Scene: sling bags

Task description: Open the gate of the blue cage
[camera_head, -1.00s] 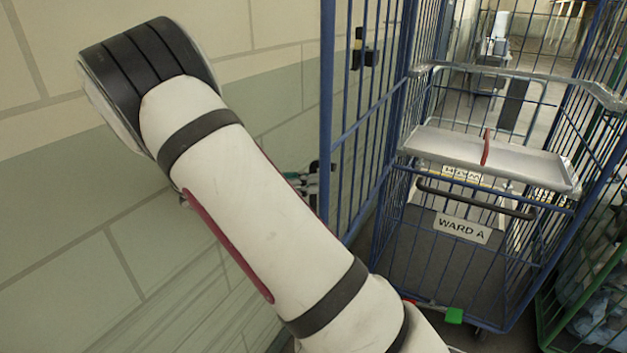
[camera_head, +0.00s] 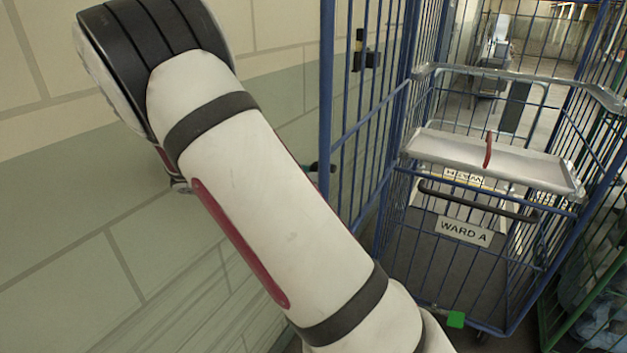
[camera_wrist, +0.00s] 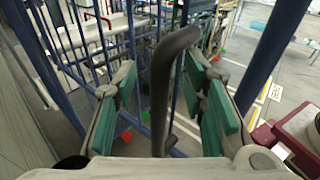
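The blue cage (camera_head: 562,225) stands at the right with a "WARD A" sign (camera_head: 464,230) on it. Its blue barred gate (camera_head: 328,110) stands swung out on the left side, toward me and along the wall. A black latch (camera_head: 366,55) sits on the gate's upper part. In the wrist view, my gripper (camera_wrist: 165,108) is open, with green pads apart. A dark bent handle bar (camera_wrist: 163,85) stands between the pads, with gaps visible on both sides. In the head view my arm hides nearly all of my gripper.
A grey shelf (camera_head: 490,160) with a red strap crosses the cage. A green cage (camera_head: 590,290) stands close at the right. The tiled wall (camera_head: 60,220) runs along the left, near my arm. The wrist view shows a dark red and white object (camera_wrist: 290,135) at right.

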